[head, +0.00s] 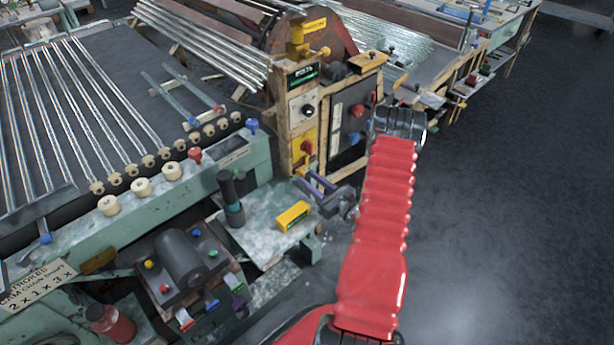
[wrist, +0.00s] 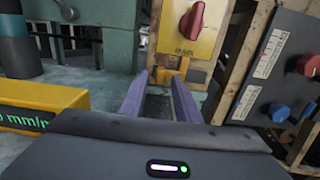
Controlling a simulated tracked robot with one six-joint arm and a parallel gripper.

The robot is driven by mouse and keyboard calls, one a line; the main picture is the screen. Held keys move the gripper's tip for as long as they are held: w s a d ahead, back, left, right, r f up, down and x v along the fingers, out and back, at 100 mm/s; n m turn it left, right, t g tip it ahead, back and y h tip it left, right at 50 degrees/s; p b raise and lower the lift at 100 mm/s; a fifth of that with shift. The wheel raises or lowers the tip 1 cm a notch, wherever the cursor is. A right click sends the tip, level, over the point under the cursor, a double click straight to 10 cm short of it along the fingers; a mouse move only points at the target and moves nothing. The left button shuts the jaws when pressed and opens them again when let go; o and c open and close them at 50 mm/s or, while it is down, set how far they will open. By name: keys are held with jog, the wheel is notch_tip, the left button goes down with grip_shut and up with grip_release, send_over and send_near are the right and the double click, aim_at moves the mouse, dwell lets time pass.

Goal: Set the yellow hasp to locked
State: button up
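A small yellow fitting (wrist: 190,72), which looks like the hasp, sits low on the wooden post, just under a yellow panel (wrist: 188,42) with a red knob (wrist: 191,20). Its latch position is too small to read. In the head view the yellow panel (head: 297,157) and red knob (head: 307,147) show on the post, but the hasp is not clear. My gripper (wrist: 159,76) has two purple fingers, spread apart and empty, pointing toward the post base with the hasp slightly right of centre ahead. In the head view my gripper (head: 311,181) is in front of the post, above the bench.
A yellow box with a green display (wrist: 40,106) lies close on my left. A dark panel (wrist: 282,75) with red and blue knobs stands on the right. A dark cylinder (head: 231,196) stands on the pale bench top (head: 262,236). Open dark floor (head: 490,220) lies right.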

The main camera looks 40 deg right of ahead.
jog(key=shift+w, duration=1.45)
grip_shut()
